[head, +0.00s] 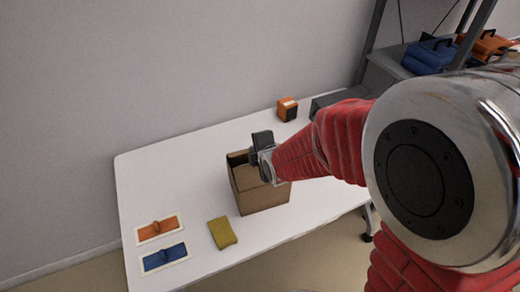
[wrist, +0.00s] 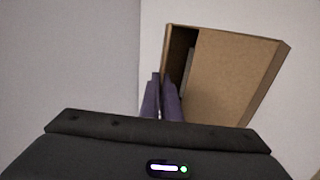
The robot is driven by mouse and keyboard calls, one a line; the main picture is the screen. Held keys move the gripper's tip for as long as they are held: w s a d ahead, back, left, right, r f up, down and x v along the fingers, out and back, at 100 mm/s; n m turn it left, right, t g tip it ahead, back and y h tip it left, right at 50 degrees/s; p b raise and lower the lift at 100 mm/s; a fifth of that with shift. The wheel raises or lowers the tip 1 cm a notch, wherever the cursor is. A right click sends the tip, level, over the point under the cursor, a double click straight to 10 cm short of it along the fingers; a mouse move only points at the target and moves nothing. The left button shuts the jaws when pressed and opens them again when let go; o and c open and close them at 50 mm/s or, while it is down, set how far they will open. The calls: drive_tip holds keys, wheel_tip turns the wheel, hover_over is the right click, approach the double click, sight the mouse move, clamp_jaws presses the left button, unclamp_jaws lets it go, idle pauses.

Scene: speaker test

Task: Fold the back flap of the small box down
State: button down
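The small brown cardboard box (head: 262,197) stands on the white table. In the wrist view the box (wrist: 232,75) is at the upper right, with a broad brown panel over most of its top and a narrow dark opening at its left. My gripper (head: 262,139) is above the box's back right edge in the head view and hides part of it. In the wrist view my gripper's slim fingers (wrist: 161,80) are close together beside the box's left edge, with nothing visible between them. Whether they touch the box is unclear, and I cannot make out the back flap.
An orange box-shaped thing (head: 287,109) stands at the table's back. An orange panel (head: 158,229), a blue panel (head: 164,257) and a yellow cloth-like piece (head: 222,232) lie at the front left. A grey shelf (head: 388,62) stands at the right.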

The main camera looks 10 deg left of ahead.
drive_tip(key=shift+s+a+f, duration=0.1)
drive_tip(key=shift+s+f, duration=0.1)
drive_tip(key=shift+s, duration=0.1)
drive_tip(key=c, duration=2.5)
unclamp_jaws()
drive_tip(key=o, duration=0.5)
drive_tip(key=shift+w+r, duration=0.1)
drive_tip(key=shift+v, duration=1.9)
drive_tip(key=v, duration=1)
